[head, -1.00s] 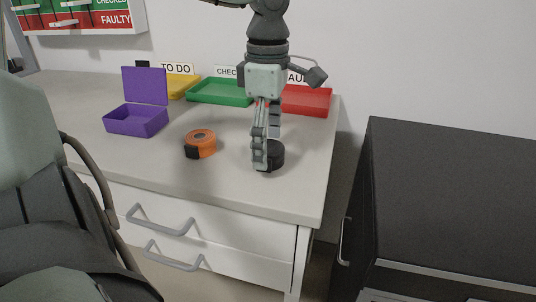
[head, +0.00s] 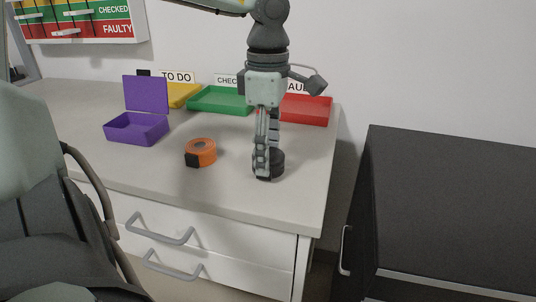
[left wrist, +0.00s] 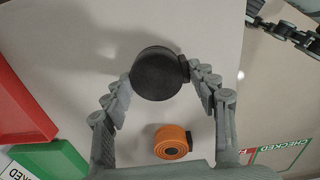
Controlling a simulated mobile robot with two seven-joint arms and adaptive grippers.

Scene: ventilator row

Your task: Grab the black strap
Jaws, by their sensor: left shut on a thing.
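The black strap (head: 276,161) is a round dark coil at the table's front right. My left gripper (head: 266,165) reaches down over it from above, partly hiding it in the head view. In the left wrist view, the black strap (left wrist: 157,73) sits between the two fingertips (left wrist: 158,80), with a finger against each side. The left gripper is shut on it. I cannot tell whether the strap is lifted or resting on the table. Grey jointed parts at the upper right of the left wrist view look like my right gripper (left wrist: 280,32); its opening is unclear.
An orange strap (head: 201,152) lies left of the black one. An open purple box (head: 137,129) stands farther left. Yellow (head: 184,95), green (head: 221,100) and red (head: 306,109) trays line the back. A black cabinet (head: 455,210) stands right of the table (head: 215,195).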

